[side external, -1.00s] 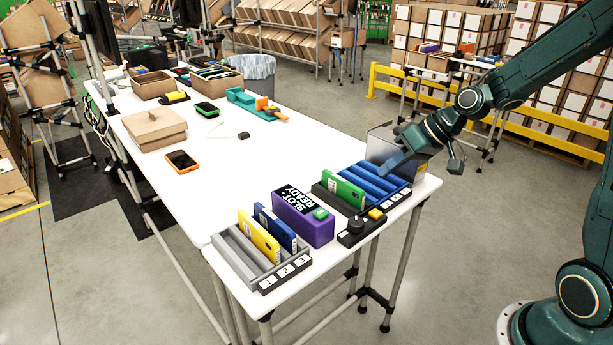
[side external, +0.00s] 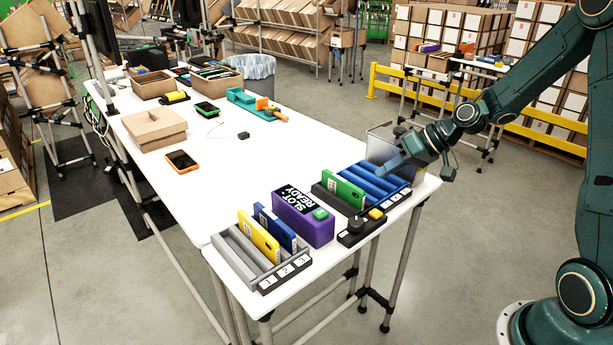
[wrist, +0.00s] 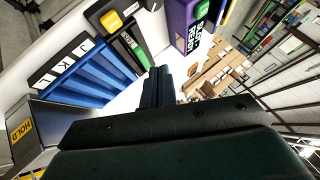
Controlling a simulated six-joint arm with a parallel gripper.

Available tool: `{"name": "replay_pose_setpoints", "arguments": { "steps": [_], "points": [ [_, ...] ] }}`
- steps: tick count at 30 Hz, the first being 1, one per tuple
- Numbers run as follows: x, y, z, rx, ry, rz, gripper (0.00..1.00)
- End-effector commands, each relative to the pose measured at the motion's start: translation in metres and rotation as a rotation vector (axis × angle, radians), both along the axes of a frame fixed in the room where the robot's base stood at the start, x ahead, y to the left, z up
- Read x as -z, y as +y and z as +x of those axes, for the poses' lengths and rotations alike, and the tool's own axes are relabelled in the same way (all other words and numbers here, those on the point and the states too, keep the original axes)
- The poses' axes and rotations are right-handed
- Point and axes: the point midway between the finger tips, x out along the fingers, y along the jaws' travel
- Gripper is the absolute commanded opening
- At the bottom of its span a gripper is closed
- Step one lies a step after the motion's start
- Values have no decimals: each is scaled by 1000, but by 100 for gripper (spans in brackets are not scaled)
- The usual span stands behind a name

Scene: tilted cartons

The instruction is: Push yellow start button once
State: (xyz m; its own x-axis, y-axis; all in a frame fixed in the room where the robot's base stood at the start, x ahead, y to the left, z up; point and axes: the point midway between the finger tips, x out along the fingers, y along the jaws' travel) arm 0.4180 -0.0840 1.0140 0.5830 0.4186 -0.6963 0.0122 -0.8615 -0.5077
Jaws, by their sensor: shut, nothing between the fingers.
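The yellow button (side external: 376,213) sits on a small black control box (side external: 350,238) beside a black knob, at the front edge of the white table. In the wrist view the yellow button (wrist: 111,20) shows at upper left, on the black box.
A purple box (side external: 303,219) reading SLOT READY with a green button stands left of the control box. A green carton (side external: 343,188) leans in a dark holder. A grey rack (side external: 237,258) holds yellow and blue cartons. A metal bin (side external: 383,140) stands behind the blue rack.

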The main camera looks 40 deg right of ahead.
Motion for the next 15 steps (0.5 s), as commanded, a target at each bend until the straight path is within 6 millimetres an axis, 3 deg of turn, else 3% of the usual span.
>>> {"name": "replay_pose_setpoints", "arguments": {
  "steps": [15],
  "points": [
    [40, 0, 0, -1, 3, 2, 0]
  ]
}}
